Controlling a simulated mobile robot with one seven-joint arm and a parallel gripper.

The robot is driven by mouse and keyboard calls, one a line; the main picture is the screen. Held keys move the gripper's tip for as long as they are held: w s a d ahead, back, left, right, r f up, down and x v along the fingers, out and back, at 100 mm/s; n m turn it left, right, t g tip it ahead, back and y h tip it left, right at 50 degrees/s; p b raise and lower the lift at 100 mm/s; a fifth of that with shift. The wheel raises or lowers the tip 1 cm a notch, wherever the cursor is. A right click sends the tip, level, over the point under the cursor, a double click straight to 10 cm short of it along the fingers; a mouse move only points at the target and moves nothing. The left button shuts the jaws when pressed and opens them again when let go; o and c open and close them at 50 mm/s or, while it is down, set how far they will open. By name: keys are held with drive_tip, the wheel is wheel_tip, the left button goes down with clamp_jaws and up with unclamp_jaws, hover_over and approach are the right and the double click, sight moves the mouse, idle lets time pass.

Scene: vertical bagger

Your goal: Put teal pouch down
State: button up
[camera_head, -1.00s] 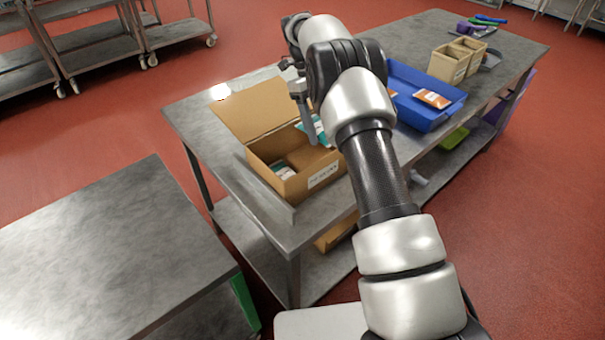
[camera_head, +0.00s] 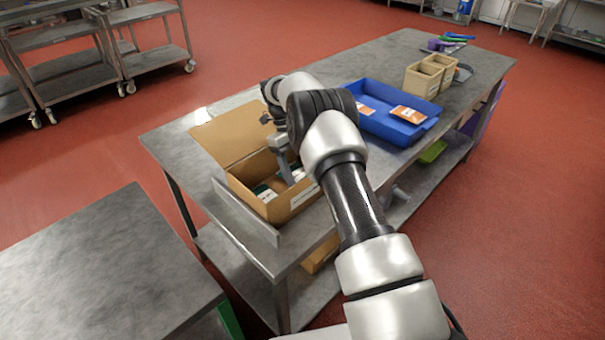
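The cardboard box (camera_head: 236,180) stands open on the steel table, its flap raised at the back. A white and teal pouch (camera_head: 264,193) lies inside at the left end. My gripper (camera_head: 287,174) points down into the box, to the right of that pouch. A second pale and teal pouch (camera_head: 298,175) shows at the fingers, low inside the box. The fingers are small and partly hidden, so I cannot tell whether they still grip it or whether it touches the box floor.
A blue tray (camera_head: 389,133) with orange and white packets sits right of the box. Beige bins (camera_head: 422,82) stand farther back. A metal plate (camera_head: 243,216) edges the table before the box. Another steel table (camera_head: 95,265) is at lower left.

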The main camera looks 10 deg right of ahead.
drive_tip(key=shift+f, duration=0.15)
drive_tip(key=o, duration=1)
